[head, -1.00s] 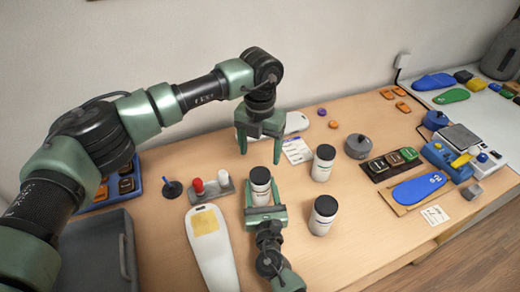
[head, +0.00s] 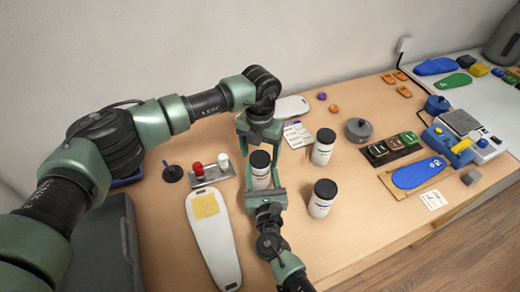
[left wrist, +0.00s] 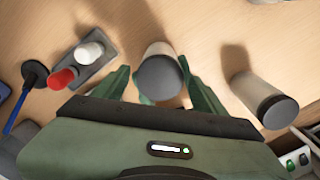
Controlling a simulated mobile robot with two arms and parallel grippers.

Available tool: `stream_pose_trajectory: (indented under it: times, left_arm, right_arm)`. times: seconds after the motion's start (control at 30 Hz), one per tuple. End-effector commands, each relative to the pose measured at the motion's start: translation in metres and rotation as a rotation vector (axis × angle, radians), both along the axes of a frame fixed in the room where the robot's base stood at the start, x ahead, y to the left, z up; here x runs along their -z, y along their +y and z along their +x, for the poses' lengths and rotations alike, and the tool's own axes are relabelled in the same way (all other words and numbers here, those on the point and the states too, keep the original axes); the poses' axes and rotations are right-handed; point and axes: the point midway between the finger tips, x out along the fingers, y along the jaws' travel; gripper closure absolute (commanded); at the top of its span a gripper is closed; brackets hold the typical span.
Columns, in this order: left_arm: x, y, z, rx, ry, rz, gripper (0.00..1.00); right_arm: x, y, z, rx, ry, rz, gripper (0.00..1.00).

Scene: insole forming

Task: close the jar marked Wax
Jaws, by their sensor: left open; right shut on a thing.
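Three white jars with dark lids stand on the table; I cannot read with certainty which label says Wax. One jar (head: 260,178) is held by my right gripper (head: 265,192), which is shut on its body from the front. The jar stands upright with its dark lid on top; whether the lid is tight cannot be told. My left gripper (head: 260,149) is open, pointing down over this lid with a finger on each side. In the left wrist view the lid (left wrist: 159,80) lies between the open fingers, with gaps on both sides.
Two other jars stand to the right, one farther back (head: 323,146) and one nearer (head: 321,198). A holder with red and white caps (head: 210,174) and a white insole form (head: 212,235) are at the left. A grey round container (head: 358,130) stands farther right.

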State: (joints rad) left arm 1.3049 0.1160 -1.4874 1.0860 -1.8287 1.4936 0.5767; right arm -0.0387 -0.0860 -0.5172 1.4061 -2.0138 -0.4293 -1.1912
Motion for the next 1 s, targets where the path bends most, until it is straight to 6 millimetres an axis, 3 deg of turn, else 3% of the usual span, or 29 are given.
stream_pose_trajectory:
  times: [0.13, 0.37, 0.4, 0.57, 0.9, 1.0]
  left_arm:
    - [0.0000, -0.0001, 0.0000, 0.000, 0.000, 0.000, 0.28]
    - [-0.0003, 0.0000, 0.0001, 0.000, 0.000, 0.000, 0.92]
    - [-0.0003, 0.0000, 0.0001, 0.000, 0.000, 0.000, 0.94]
    - [-0.0004, 0.0001, 0.0002, 0.054, 0.000, 0.001, 0.95]
    - [-0.0005, 0.0001, 0.0005, 0.650, -0.001, 0.000, 0.95]
    - [0.0000, 0.0001, 0.0003, 0.720, 0.000, 0.000, 0.95]
  right_arm:
    - [0.0003, 0.0000, -0.0001, 0.000, 0.001, 0.000, 1.00]
    - [0.0003, 0.0000, -0.0001, 0.000, 0.001, 0.000, 1.00]
    - [0.0003, 0.0000, -0.0001, 0.000, 0.001, 0.000, 1.00]
    - [0.0003, 0.0000, 0.0000, 0.000, 0.001, 0.000, 1.00]
    - [0.0002, 0.0000, 0.0000, 0.000, 0.000, 0.000, 1.00]
    - [0.0003, 0.0000, 0.0000, 0.000, 0.000, 0.000, 1.00]
